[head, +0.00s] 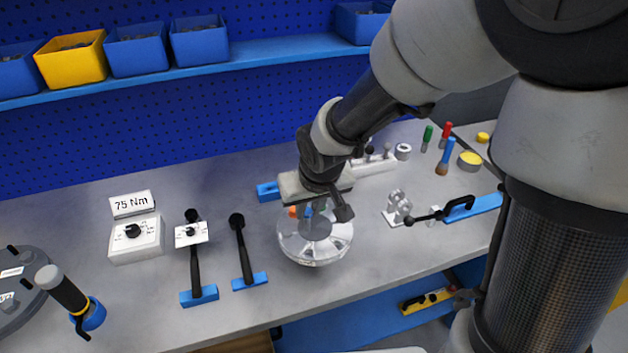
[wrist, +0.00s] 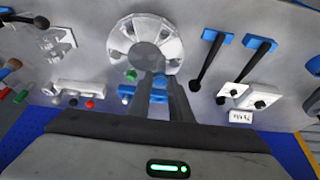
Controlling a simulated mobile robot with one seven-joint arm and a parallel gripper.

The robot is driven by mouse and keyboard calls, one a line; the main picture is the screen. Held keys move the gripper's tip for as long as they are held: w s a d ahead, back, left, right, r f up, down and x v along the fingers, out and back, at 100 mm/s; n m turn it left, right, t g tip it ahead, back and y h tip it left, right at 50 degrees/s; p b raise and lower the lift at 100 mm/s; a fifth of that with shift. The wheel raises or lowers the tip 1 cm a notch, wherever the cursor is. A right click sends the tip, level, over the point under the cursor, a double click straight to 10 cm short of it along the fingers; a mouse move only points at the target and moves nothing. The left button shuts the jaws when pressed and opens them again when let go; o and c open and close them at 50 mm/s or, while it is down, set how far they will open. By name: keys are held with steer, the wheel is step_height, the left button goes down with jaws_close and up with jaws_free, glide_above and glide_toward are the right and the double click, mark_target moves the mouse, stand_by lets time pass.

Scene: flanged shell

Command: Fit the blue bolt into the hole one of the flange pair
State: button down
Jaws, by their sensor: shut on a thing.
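The flange pair is a pale, round, partly see-through shell (head: 318,252) on the bench, with several openings around its rim. It also shows at the top middle of the wrist view (wrist: 167,50). My gripper (head: 312,209) points down, just above the far side of the shell. It is shut on the blue bolt (head: 308,211), of which only a small part shows between the fingers. In the wrist view my dark fingers (wrist: 158,76) reach to the near edge of the shell. The bolt's tip and hole one are too small or hidden to make out.
An orange piece (head: 292,211) shows beside the fingers. A blue block (head: 267,191) lies behind the shell. Two black-handled tools (head: 241,250) and a 75 Nm box (head: 136,238) stand to the left. A clear bracket (head: 397,207) stands to the right. Bare bench lies in front.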

mark_target(309, 231)
steer(key=shift+s+d, duration=0.15)
steer(key=shift+s, duration=0.2)
step_height(309, 231, down, 6)
steer(key=b, duration=0.6)
steer(key=shift+f, duration=0.1)
stand_by(2.1)
steer(key=shift+f+b, duration=0.35)
steer(key=shift+b, duration=0.25)
steer(key=shift+f+b, duration=2.4)
steer(key=shift+f, duration=0.1)
steer(key=c, duration=1.5)
jaws_free()
steer(key=shift+c, duration=0.2)
